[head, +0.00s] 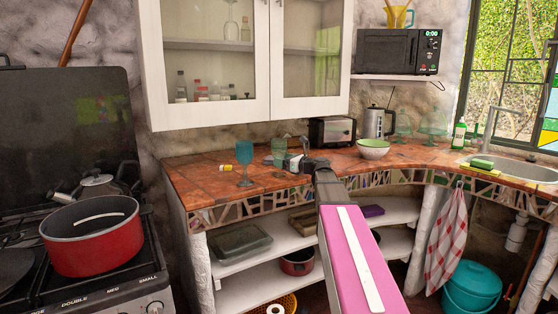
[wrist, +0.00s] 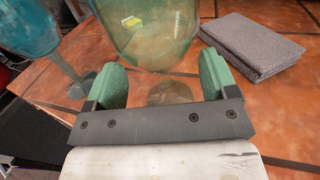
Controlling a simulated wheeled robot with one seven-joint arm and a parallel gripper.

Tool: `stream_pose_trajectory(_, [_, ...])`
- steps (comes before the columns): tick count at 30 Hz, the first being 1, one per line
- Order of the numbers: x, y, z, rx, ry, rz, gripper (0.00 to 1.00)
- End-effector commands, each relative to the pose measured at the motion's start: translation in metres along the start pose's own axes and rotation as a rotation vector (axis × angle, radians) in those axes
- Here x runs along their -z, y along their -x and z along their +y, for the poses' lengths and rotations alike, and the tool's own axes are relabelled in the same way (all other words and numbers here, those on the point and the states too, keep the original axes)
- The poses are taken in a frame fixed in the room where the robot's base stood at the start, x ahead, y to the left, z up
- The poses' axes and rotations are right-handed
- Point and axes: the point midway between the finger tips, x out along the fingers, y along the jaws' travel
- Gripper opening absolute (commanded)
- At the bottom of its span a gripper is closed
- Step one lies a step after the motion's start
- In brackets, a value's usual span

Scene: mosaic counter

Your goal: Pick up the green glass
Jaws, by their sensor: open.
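The green glass (head: 279,148) is a clear greenish goblet standing upright on the tiled counter, right of a blue goblet (head: 244,160). In the wrist view the green glass (wrist: 150,40) is straight ahead, its bowl large at the top and its round foot showing lower, between the fingers. My gripper (wrist: 160,78) is open, with one green-padded finger to each side and a visible gap to the glass. In the head view my gripper (head: 291,160) is just right of the glass, partly hidden by my arm.
The blue goblet (wrist: 28,28) stands close on the left in the wrist view. A folded grey cloth (wrist: 252,44) lies to the right. A small yellow-and-white item (head: 226,168) lies left of the goblets. A toaster (head: 332,130), a kettle (head: 379,122) and a bowl (head: 373,149) stand farther right.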

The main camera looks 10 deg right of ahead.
Motion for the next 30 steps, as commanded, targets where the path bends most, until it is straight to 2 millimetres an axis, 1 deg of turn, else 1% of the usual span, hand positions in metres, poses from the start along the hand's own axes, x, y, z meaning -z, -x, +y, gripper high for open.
stream_pose_trajectory(1, [0.001,-0.011,-0.002,-0.002,0.000,0.000,0.79])
stream_pose_trajectory(4, [0.000,-0.022,-0.002,-0.001,0.000,0.000,0.79])
stream_pose_trajectory(7, [0.001,-0.027,-0.001,0.000,0.000,0.000,0.79])
stream_pose_trajectory(12, [0.001,-0.026,0.000,0.000,0.000,0.000,0.79])
stream_pose_trajectory(13, [0.001,-0.026,0.000,0.000,0.000,0.000,0.72])
stream_pose_trajectory(14, [0.001,-0.026,0.000,0.000,0.000,0.000,0.63])
stream_pose_trajectory(15, [0.001,-0.026,0.000,0.000,0.000,0.000,0.50])
stream_pose_trajectory(17, [0.001,-0.026,0.000,0.000,0.000,0.000,0.30])
stream_pose_trajectory(18, [0.001,-0.026,0.000,0.000,0.000,0.000,0.22])
stream_pose_trajectory(20, [0.001,-0.026,0.000,0.000,0.000,0.000,0.22])
stream_pose_trajectory(21, [0.001,-0.026,0.000,0.000,0.000,0.000,0.18])
stream_pose_trajectory(26, [0.000,-0.026,0.000,0.000,0.000,0.000,0.18])
stream_pose_trajectory(30, [-0.007,-0.026,-0.001,0.000,0.000,-0.001,0.18])
